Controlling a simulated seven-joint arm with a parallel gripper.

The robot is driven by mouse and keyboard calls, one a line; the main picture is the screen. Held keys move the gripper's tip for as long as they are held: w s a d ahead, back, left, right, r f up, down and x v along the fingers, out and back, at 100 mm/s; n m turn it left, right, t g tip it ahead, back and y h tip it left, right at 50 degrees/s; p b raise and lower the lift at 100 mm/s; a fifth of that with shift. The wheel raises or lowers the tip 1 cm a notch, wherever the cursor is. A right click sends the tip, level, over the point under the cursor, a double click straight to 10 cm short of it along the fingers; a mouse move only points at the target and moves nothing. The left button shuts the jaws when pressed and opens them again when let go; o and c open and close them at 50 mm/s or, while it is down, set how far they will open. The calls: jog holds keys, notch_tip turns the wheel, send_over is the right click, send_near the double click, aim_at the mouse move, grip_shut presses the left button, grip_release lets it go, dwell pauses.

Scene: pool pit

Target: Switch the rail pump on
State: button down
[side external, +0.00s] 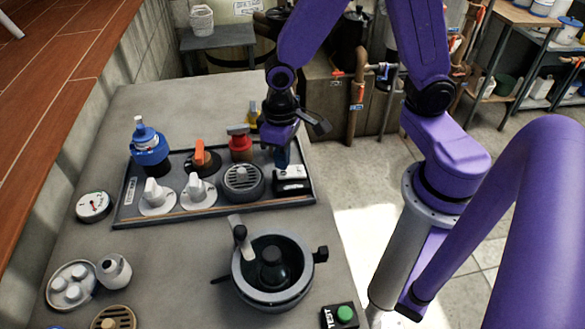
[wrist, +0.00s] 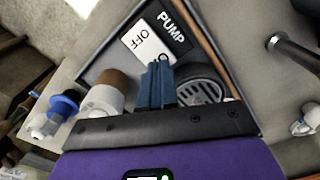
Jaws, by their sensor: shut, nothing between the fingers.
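The rail pump switch (side external: 291,180) is a black block with a white rocker, at the right end of the panel tray. In the wrist view its black face reads PUMP (wrist: 173,33), and the white rocker (wrist: 143,42) reads OFF. My gripper (side external: 282,164) is shut and empty, with its blue fingers pointing down just above the switch. In the wrist view the fingertips (wrist: 160,66) lie close to the lower edge of the white rocker. I cannot tell whether they touch it.
A round grille (side external: 242,181) sits left of the switch, with white knobs (side external: 197,192), an orange-handled valve (side external: 202,158) and a red-brown fitting (side external: 240,145) nearby. A pot (side external: 270,297) and green TEST button (side external: 344,314) stand in front.

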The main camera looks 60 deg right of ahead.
jog(key=shift+f, duration=0.85)
dwell(0.5)
jog(key=shift+r, duration=3.5)
jog(key=s+d+r+n, duration=0.2)
jog(key=s+n, duration=0.2)
jog(key=s, duration=0.3)
jog(key=s+d+r+n, duration=0.2)
jog(key=s+n, duration=0.3)
jog(key=s, duration=0.3)
jog(key=shift+d+r+n, duration=0.3)
jog(key=shift+r, duration=0.15)
jog(key=c, duration=1.8)
grip_release()
